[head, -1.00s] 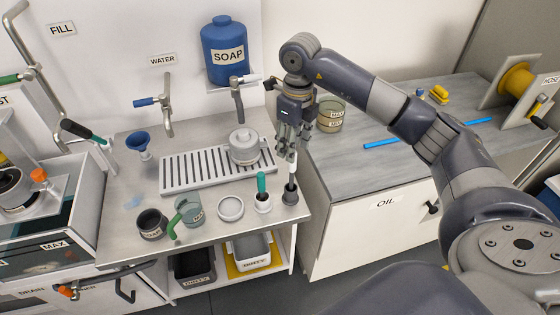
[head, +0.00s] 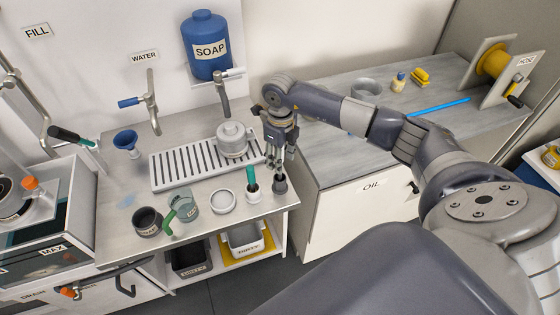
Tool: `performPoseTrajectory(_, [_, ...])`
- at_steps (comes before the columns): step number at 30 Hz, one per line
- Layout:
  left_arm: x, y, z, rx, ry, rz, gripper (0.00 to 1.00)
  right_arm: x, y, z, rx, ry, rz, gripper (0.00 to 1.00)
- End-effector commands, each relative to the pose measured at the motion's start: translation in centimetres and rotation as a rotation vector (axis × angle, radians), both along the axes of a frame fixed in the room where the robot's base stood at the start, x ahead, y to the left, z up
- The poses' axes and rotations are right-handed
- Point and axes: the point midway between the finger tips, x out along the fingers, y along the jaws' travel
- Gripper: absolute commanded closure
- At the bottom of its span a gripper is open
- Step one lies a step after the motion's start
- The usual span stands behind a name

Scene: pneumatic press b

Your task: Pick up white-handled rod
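My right gripper (head: 278,162) points down at the right front corner of the sink counter, just above a small dark holder (head: 280,185). Its fingers are around the upper end of the white-handled rod, which stands in that holder and is mostly hidden. I cannot tell whether the fingers are open or closed on it. A green-handled tool (head: 251,176) stands in a white holder (head: 253,193) just left of the gripper. My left gripper is not in view.
A white dish (head: 222,202), a glass jug (head: 185,204) with a green handle and a dark cup (head: 148,221) stand along the front. Behind are a drain rack (head: 165,172) and a lidded metal pot (head: 232,140). The grey oil cabinet top (head: 330,155) is at the right.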

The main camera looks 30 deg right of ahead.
Motion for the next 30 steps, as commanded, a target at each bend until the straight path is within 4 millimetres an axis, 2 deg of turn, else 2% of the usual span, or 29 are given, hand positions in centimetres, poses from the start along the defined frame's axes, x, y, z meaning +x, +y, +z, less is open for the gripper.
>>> performPoseTrajectory(3, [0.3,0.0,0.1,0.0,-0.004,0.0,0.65,0.0,0.0,-0.4,0.0,0.001,0.0,0.58])
performPoseTrajectory(8, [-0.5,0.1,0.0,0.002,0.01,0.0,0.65,0.0,0.0,-0.4,0.0,0.0,0.0,0.6])
performPoseTrajectory(13, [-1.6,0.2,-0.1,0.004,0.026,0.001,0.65,0.0,0.0,-0.4,0.0,0.0,0.0,0.98])
performPoseTrajectory(14, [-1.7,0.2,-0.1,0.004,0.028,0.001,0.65,0.0,0.0,-0.4,0.0,0.0,-0.001,1.0])
performPoseTrajectory(24, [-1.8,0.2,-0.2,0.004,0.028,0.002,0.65,0.1,0.0,-0.1,0.0,-0.002,-0.001,1.0])
performPoseTrajectory(28, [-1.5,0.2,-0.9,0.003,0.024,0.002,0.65,0.2,-0.1,1.2,0.0,-0.004,-0.001,1.0])
performPoseTrajectory(30, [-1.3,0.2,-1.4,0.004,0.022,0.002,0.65,0.2,-0.1,2.5,-0.001,-0.008,0.0,1.0])
